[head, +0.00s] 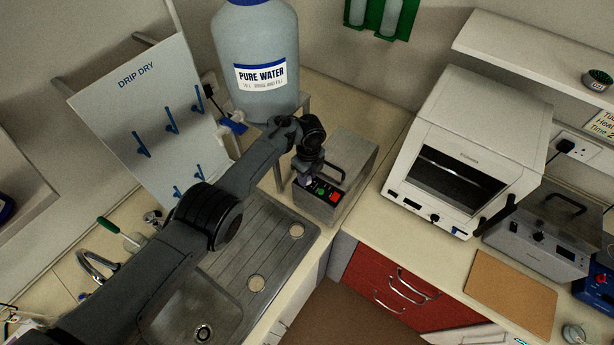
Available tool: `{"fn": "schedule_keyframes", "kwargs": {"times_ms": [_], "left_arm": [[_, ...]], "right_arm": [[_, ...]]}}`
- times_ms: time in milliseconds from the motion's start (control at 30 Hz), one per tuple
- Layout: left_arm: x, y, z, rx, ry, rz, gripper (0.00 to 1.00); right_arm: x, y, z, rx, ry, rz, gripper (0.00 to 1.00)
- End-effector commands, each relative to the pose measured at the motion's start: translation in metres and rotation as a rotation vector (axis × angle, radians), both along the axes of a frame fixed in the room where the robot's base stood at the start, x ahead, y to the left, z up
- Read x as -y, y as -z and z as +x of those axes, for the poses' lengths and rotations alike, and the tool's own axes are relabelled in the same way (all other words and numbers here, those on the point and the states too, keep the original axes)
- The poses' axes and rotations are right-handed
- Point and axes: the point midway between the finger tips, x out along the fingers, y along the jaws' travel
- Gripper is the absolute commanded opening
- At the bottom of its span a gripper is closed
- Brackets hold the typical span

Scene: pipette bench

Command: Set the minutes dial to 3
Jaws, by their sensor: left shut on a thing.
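A grey metal box (355,160) with a black top handle stands on the bench right of the sink. Its front panel (326,192) is dark, with a green and a red switch. My left gripper (306,180) reaches down to the left end of this panel and is shut there, on what appears to be the minutes dial. The fingers cover the dial, so its pointer and marks cannot be read. My right gripper is not in view.
A large water bottle (258,55) stands behind my left arm, beside the drip-dry rack (125,90). The steel sink (270,252) lies below the arm. A white oven (478,130) stands to the right, with a cork-coloured board (512,293) in front.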

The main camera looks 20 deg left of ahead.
Motion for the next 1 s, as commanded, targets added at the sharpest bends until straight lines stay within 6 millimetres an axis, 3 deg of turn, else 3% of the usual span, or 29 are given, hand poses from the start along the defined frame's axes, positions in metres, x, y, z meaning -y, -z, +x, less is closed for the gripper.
{"fn": "schedule_keyframes", "kwargs": {"times_ms": [1000], "left_arm": [[0.000, 0.002, -0.001, -0.001, 0.920, 0.002, 0.04]], "right_arm": [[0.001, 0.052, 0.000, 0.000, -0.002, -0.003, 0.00]]}}
